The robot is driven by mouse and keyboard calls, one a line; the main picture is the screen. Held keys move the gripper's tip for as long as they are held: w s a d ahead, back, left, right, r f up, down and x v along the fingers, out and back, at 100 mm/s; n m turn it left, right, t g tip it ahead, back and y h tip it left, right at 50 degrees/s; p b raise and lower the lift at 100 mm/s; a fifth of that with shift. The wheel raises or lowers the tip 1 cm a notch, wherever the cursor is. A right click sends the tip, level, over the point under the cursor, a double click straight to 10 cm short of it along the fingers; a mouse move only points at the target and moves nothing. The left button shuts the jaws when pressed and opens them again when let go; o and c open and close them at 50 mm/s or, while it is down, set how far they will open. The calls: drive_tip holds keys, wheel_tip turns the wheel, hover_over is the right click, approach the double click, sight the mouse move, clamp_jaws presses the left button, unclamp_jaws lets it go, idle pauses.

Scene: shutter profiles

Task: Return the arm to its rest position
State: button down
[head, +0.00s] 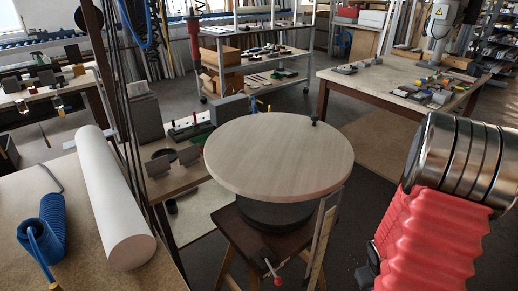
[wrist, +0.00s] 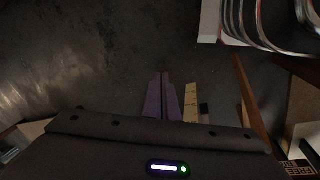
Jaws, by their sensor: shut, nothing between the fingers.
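My gripper (wrist: 162,80) shows in the wrist view as two slim purple fingers. They lie side by side, shut, with nothing between them. Dark floor (wrist: 110,45) lies beyond the fingertips. The gripper cannot be made out in the head view.
In the head view, a round wooden top (head: 280,155) stands on a dark stool in the middle. A white roll (head: 113,195) and a blue coiled hose (head: 42,228) lie on the left bench. A workbench (head: 390,72) stands at the back right. Grey floor shows between.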

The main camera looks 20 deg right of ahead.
drive_tip(key=w+a+r+n+t+y, duration=0.1)
drive_tip(key=a+r+t, duration=0.4)
drive_tip(key=a+r, duration=2.8)
drive_tip(key=shift+w+a+r+n+y, duration=0.2)
drive_tip(key=shift+w+r+n+y, duration=0.25)
drive_tip(key=shift+w+y, duration=0.25)
drive_tip(key=shift+s, duration=0.15)
idle(1.6)
